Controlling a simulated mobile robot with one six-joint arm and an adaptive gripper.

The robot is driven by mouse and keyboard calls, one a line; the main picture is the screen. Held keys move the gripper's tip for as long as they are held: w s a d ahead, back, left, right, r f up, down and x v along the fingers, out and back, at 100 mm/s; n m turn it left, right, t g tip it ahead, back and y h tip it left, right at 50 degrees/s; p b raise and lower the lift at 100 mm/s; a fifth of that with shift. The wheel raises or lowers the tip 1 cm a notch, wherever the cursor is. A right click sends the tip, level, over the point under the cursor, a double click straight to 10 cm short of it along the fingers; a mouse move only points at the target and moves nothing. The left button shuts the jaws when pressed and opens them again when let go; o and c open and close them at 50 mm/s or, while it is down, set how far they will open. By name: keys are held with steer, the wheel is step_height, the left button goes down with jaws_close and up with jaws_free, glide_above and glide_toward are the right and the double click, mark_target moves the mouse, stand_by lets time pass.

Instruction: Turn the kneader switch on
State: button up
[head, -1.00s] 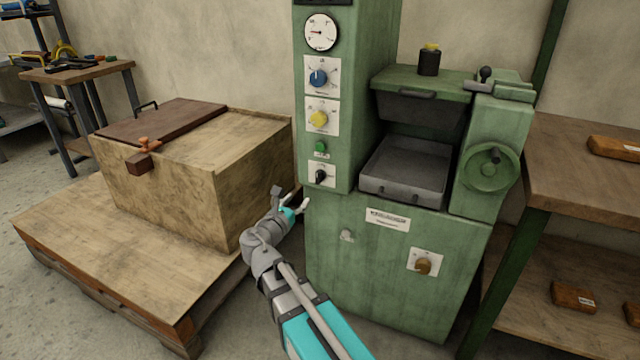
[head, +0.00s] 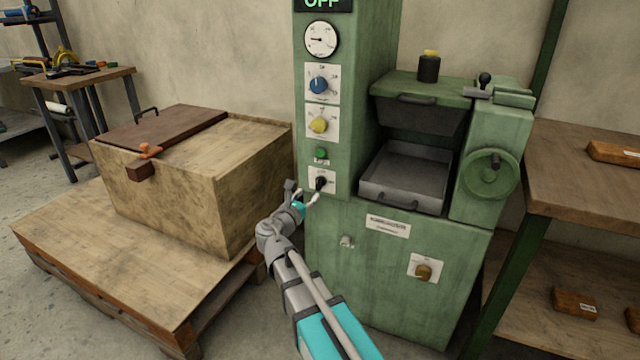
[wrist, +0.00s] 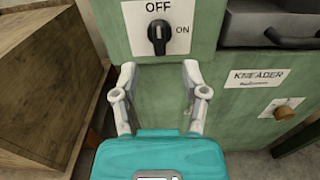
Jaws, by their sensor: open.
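The kneader is a green machine (head: 390,285) with a "KNEADER" label in the wrist view (wrist: 258,78). Its black rotary switch (head: 320,183) sits on a white plate low on the control column. In the wrist view the switch (wrist: 158,35) points up and down, with OFF above and ON to its right. A display (head: 322,4) at the top of the column reads OFF. My gripper (head: 304,194) is at the column's front, just below and left of the switch. In the wrist view my gripper (wrist: 160,80) is open and empty, its fingertips just below the switch plate and apart from the switch.
Above the switch are a green button (head: 321,154), a yellow knob (head: 319,125), a blue knob (head: 318,85) and a gauge (head: 321,39). A brown knob (head: 423,272) is lower right. A wooden chest (head: 170,190) on a pallet stands close left; a wooden shelf (head: 575,180) is at right.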

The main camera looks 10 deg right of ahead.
mark_target(317, 184)
steer(key=x, duration=0.8)
jaws_close()
steer(key=shift+d, duration=0.2)
steer(key=shift+a, duration=0.1)
